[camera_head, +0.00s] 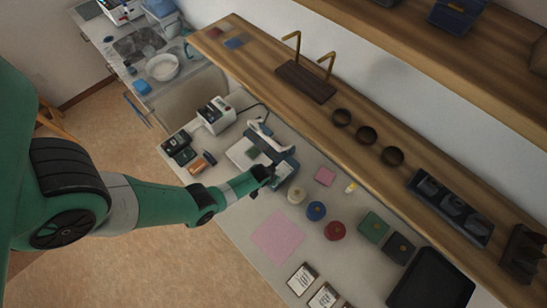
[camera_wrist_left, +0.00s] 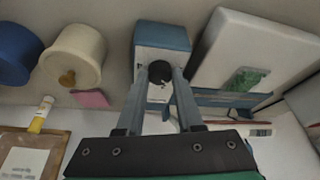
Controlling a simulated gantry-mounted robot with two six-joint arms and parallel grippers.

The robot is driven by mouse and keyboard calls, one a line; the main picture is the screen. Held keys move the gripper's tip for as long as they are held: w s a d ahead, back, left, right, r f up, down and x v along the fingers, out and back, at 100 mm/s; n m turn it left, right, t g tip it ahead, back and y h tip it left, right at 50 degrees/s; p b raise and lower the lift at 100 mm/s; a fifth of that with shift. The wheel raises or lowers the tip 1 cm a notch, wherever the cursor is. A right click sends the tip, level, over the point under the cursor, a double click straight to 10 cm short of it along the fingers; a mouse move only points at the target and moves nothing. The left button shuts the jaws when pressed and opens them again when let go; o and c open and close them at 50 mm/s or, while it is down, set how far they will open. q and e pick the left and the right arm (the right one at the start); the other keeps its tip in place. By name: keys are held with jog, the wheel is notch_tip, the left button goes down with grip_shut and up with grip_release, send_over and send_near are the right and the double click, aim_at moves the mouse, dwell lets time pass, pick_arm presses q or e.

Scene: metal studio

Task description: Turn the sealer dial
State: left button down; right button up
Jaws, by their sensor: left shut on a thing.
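The sealer (camera_head: 284,160) is a white and blue-grey machine on the counter in the head view. In the left wrist view its blue-grey end block (camera_wrist_left: 163,36) and a white panel with a green patch (camera_wrist_left: 235,50) fill the top. The dial (camera_wrist_left: 160,72) is a small dark round knob on the end block. My left gripper (camera_wrist_left: 162,79) has its two fingers on either side of the dial, shut on it. In the head view my left gripper (camera_head: 263,174) is at the sealer's near end and the dial is hidden. My right gripper is not in view.
Cream (camera_head: 296,195), blue (camera_head: 316,210) and red (camera_head: 335,231) rolls stand right of the sealer. A white device (camera_head: 215,115) stands to its left. A pink sheet (camera_head: 278,236) lies in front. A wooden shelf (camera_head: 310,110) runs along behind the counter.

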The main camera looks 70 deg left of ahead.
pick_arm(q)
jog(key=shift+s+a+m+t+h, duration=0.1)
jog(key=shift+m+t+h, duration=0.2)
jog(key=shift+m, duration=0.7)
jog(key=shift+a+m+t+h, duration=0.1)
jog(key=shift+m+h, duration=0.3)
jog(key=shift+m, duration=0.6)
jog(key=shift+d, duration=0.1)
jog(key=c, duration=0.5)
grip_release()
jog(key=shift+c, duration=0.2)
